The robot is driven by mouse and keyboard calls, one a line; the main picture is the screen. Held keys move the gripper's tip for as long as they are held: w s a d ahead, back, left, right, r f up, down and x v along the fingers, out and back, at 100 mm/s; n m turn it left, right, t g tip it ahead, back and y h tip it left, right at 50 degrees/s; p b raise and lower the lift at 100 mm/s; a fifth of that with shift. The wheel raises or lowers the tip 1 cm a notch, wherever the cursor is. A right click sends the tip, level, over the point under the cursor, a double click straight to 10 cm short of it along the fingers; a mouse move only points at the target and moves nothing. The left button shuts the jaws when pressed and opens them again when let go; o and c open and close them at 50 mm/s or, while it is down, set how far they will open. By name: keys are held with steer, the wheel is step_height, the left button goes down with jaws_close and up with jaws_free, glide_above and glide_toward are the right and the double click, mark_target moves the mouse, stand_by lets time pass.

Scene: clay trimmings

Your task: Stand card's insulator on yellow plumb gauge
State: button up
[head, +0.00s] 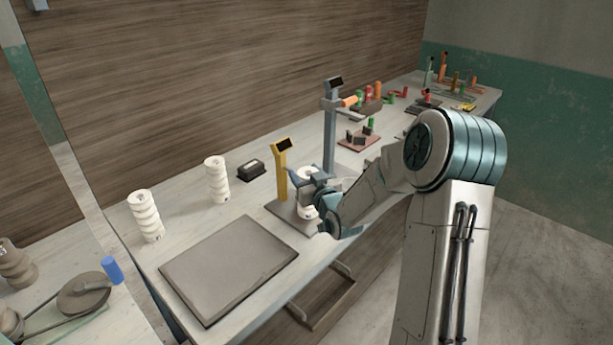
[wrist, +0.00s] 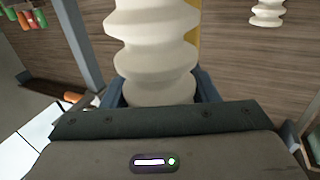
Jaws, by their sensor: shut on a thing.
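My gripper (head: 309,182) is shut on a white ribbed insulator (head: 306,205). In the wrist view the held insulator (wrist: 152,45) fills the middle, between the blue fingers. The yellow plumb gauge (head: 282,172) is a yellow post with a dark display on top and a flat grey base (head: 283,212). The held insulator is in front of the post, over or on that base; I cannot tell whether its bottom touches. Two other white ribbed insulators stand upright on the bench, one at the far left (head: 145,215) and one nearer the gauge (head: 216,180).
A grey slab (head: 228,268) lies at the bench's front left. A small black box (head: 250,170) sits behind, left of the gauge. A taller blue-grey gauge (head: 329,130) stands right of the yellow one. Coloured pieces (head: 367,95) crowd the bench's far end.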

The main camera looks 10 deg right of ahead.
steer(key=shift+f, duration=0.35)
steer(key=shift+f, duration=0.15)
steer(key=o, duration=1.4)
